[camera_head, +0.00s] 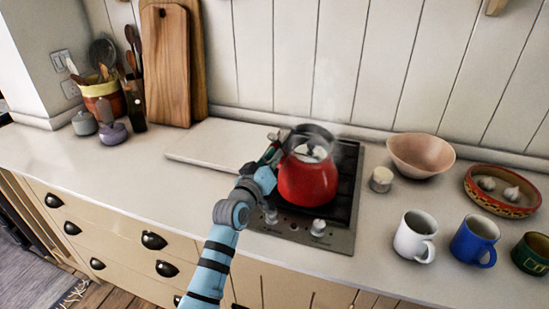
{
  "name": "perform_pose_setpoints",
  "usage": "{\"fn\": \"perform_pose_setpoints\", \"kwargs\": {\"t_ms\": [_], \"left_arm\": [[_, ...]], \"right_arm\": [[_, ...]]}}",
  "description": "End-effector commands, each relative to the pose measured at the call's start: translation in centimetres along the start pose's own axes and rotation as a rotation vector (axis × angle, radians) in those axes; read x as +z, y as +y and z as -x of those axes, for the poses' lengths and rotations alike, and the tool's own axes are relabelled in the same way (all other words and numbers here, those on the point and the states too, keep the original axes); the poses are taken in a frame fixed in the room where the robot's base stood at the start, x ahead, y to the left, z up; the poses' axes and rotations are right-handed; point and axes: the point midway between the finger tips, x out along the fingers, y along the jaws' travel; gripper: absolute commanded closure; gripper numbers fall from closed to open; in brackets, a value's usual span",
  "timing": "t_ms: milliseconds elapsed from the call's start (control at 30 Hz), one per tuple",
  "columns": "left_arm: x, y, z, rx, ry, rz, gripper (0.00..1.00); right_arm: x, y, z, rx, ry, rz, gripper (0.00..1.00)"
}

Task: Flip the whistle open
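I cannot make out the whistle; the gripper covers the kettle's left side, where the spout may be. My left gripper (273,153) is at the kettle's upper left side, its fingers close to the red body. I cannot tell whether it touches the kettle or how far its fingers are apart. My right gripper is not in view.
A white board (215,145) lies left of the hob. On the right are a small white jar (381,179), a pink bowl (420,155), a red dish with garlic (515,207) and white (411,238), blue (473,240) and green mugs (532,254). The left counter front is clear.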

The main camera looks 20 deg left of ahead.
Motion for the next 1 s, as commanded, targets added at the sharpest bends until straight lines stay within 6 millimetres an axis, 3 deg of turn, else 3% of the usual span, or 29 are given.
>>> {"fn": "perform_pose_setpoints", "kwargs": {"t_ms": [200, 400, 567, 867, 1000], "left_arm": [[0.1, -0.5, 0.0, 0.001, 0.0, -0.201, 1.0], [0.0, -0.5, 0.0, 0.001, -0.001, -0.204, 1.0], [0.0, -0.5, 0.0, 0.001, -0.001, -0.203, 0.75], [0.0, -0.5, 0.2, 0.001, 0.0, -0.202, 0.75], [0.1, -0.5, 2.1, 0.001, 0.0, -0.203, 0.75]], "right_arm": [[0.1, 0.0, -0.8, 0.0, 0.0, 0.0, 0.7], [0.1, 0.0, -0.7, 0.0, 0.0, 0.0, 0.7], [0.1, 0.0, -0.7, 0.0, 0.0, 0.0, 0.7], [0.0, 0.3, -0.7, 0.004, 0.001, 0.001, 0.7], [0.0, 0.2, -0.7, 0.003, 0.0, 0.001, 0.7]]}}
